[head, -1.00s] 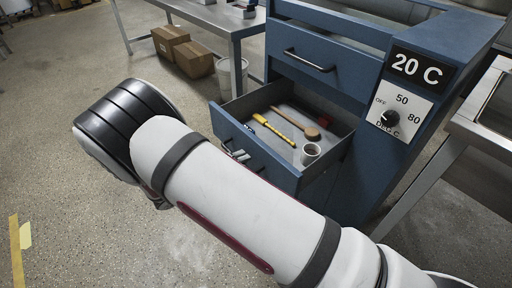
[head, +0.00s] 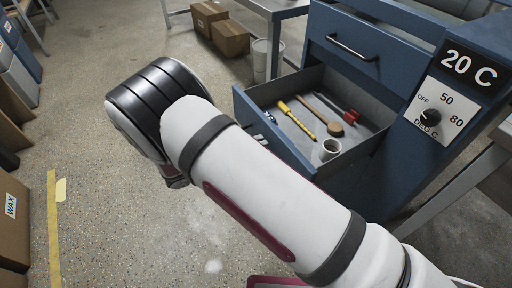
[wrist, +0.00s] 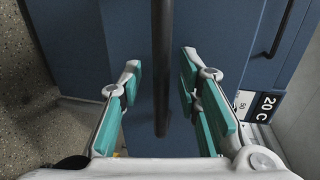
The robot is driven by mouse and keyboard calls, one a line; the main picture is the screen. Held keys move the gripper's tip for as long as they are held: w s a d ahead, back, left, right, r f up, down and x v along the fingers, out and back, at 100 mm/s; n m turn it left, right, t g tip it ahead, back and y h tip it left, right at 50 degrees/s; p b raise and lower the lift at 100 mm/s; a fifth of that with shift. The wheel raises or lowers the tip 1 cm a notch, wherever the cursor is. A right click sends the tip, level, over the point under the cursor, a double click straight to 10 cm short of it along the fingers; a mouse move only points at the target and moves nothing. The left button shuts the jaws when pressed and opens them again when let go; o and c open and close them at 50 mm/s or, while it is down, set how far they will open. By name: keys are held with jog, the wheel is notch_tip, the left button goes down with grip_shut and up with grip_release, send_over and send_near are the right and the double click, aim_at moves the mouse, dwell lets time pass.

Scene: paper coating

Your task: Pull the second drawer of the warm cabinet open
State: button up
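The warm cabinet (head: 431,172) is blue, with a "20 C" sign and a dial. Its drawer (head: 298,160) below the closed upper drawer (head: 350,68) stands well open in the head view. Inside lie a yellow tool (head: 297,119), a wooden brush (head: 325,122), a red-ended tool (head: 349,116) and a cup (head: 329,150). My arm covers part of the drawer front and hides its handle there. In the wrist view my gripper (wrist: 160,88) is open, its teal pads on either side of a dark bar handle (wrist: 163,60), with gaps to both pads.
A metal table (head: 274,10) with cardboard boxes (head: 230,38) and a bucket (head: 267,60) stands behind. A box marked WAX (head: 12,225) is at the left edge. Another metal table (head: 450,178) stands right of the cabinet.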

jog(key=v, duration=1.2)
dwell(0.4)
